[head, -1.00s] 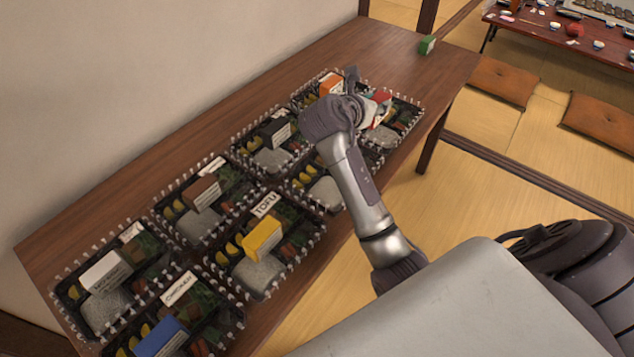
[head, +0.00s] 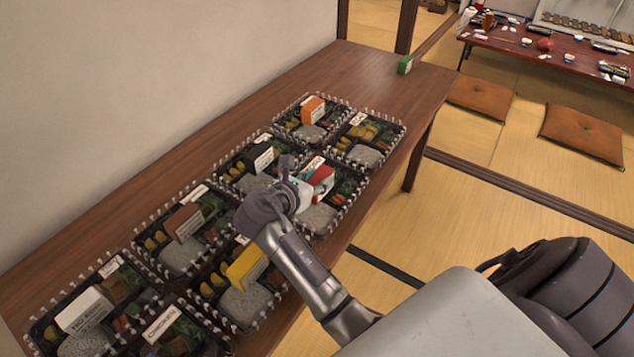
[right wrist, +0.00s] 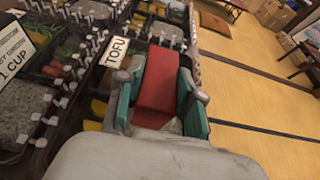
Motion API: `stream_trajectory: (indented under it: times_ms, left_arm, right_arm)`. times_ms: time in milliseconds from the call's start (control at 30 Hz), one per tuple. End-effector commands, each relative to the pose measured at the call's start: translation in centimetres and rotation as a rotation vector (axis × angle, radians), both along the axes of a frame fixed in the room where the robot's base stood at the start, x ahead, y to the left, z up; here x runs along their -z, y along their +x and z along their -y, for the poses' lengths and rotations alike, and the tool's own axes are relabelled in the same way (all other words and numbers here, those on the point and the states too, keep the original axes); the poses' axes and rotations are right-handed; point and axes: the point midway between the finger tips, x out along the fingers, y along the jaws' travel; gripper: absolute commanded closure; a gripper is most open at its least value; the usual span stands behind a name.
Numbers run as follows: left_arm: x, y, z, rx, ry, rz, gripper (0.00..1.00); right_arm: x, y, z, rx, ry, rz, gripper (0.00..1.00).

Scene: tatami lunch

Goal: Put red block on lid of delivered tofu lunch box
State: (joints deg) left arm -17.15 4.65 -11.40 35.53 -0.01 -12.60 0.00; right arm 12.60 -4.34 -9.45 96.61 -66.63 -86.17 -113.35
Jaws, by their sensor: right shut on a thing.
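My right gripper (head: 312,187) is shut on the red block (head: 321,180). In the right wrist view the red block (right wrist: 158,85) sits between the two green-padded fingers (right wrist: 160,100). The block is over a black lunch box (head: 333,222) in the table's front row, with no other block seen on it. In the right wrist view a TOFU label (right wrist: 114,50) shows just left of the block. I cannot tell whether the block touches the lid. My left gripper is not in view.
Similar boxes bear an orange block (head: 313,109), a black block (head: 258,156), a brown block (head: 184,222), a yellow block (head: 246,266) and a white block (head: 84,311). A box (head: 352,160) at the right has no block. A green block (head: 405,65) stands at the table's far end.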

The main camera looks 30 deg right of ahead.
Motion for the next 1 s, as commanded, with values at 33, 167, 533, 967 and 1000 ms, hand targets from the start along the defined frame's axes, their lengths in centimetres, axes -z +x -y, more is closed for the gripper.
stream_trajectory:
  times_ms: [33, 167, 533, 967, 1000]
  left_arm:
    - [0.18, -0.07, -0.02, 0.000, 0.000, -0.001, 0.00]
    - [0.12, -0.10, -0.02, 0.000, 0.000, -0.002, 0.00]
    - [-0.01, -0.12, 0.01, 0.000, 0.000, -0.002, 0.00]
    - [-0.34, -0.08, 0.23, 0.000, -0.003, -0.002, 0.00]
    - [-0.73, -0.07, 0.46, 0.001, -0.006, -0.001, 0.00]
  right_arm:
    - [0.64, -0.01, 0.03, 0.000, -0.001, 0.000, 0.98]
    - [0.75, 0.01, 0.03, -0.001, 0.000, 0.002, 0.98]
    - [0.99, 0.01, 0.04, 0.000, 0.000, 0.001, 0.42]
    - [0.36, 0.05, 0.11, -0.001, 0.000, 0.000, 0.38]
    - [0.14, 0.10, 0.20, -0.001, 0.000, 0.000, 0.38]
